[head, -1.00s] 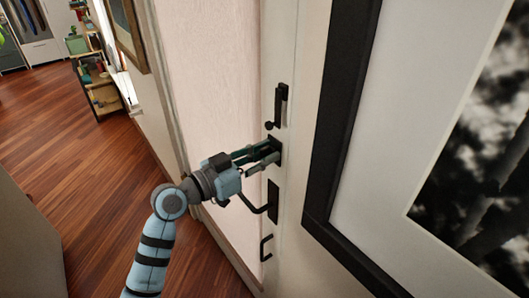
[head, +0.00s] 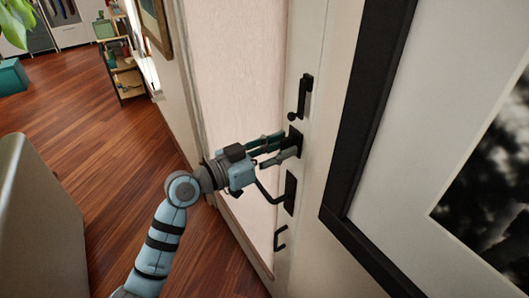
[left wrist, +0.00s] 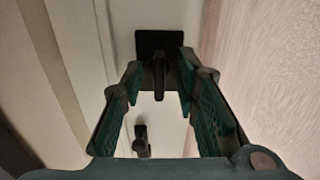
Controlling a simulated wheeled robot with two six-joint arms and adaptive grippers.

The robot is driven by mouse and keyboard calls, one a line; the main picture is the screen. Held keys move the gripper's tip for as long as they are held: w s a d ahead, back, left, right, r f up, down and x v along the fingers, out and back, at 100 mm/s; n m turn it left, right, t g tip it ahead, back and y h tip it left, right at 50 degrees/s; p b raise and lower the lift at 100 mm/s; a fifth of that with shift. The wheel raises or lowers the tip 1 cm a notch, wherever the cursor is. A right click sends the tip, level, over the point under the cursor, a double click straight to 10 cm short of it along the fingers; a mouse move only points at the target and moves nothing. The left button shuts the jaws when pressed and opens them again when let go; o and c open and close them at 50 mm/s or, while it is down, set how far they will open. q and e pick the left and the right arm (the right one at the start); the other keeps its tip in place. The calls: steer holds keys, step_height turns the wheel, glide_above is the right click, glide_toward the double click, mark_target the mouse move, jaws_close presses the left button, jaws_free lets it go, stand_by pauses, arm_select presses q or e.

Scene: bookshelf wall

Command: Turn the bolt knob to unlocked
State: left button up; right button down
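The dark bolt knob (left wrist: 160,80) stands out from a square black plate (left wrist: 159,43) on the white door. In the left wrist view it is a narrow upright bar. The plate also shows in the head view (head: 296,140), where my fingers hide most of the knob. My left gripper (head: 287,148) reaches the plate from the left. Its green-padded fingers (left wrist: 160,70) are open, one on each side of the knob, with a visible gap on both sides. My right gripper is not in view.
A black slide latch (head: 304,98) sits above the plate. A lever handle (head: 289,193) and a small pull (head: 281,238) are below it. A large black picture frame (head: 362,110) hangs close on the right. Wood floor (head: 110,180) is clear on the left.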

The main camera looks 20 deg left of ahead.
arm_select(q)
steer(key=v, duration=1)
steer(key=shift+s+a, duration=0.2)
steer(key=shift+s, duration=0.1)
